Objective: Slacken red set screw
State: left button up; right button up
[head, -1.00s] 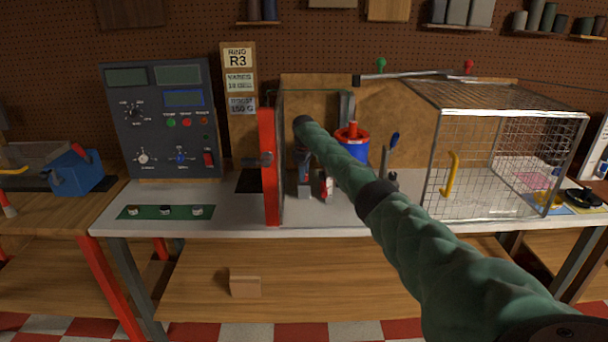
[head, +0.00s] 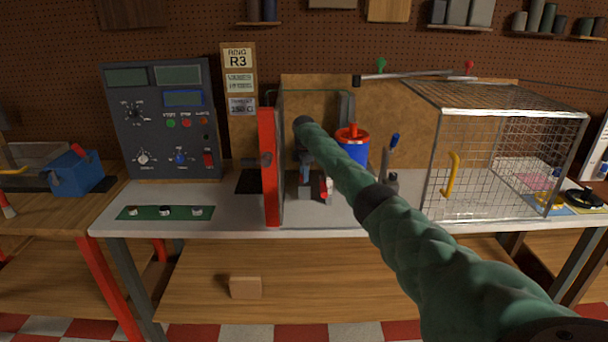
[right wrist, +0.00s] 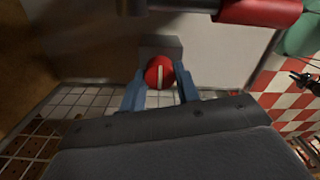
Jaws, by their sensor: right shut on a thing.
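In the right wrist view a round red screw head (right wrist: 159,72) with a pale slot sits in front of a grey block (right wrist: 160,46). The blue fingers of my right gripper (right wrist: 160,88) are closed on it from both sides. In the head view my right gripper (head: 305,172) is low over the bench behind the red post, partly hidden by my arm. A small red piece (head: 327,188) shows there; I cannot tell whether it is the screw. My left gripper is not in view.
A red post (head: 270,190) stands left of the gripper. A blue canister with a red lid (head: 352,134), a blue-tipped lever (head: 394,140) and a wire cage (head: 490,165) stand to the right. A control panel (head: 160,120) is at left. The front bench edge is clear.

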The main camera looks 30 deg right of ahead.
jog(key=shift+r, duration=0.2)
jog(key=o, duration=0.8)
jog(key=shift+o, duration=0.8)
jog(key=shift+f, duration=0.15)
jog(key=shift+r+b, duration=0.3)
jog(key=shift+r, duration=0.2)
notch_tip(320, 180, up, 7)
jog(key=shift+f+b, duration=0.1)
jog(key=shift+b, duration=0.9)
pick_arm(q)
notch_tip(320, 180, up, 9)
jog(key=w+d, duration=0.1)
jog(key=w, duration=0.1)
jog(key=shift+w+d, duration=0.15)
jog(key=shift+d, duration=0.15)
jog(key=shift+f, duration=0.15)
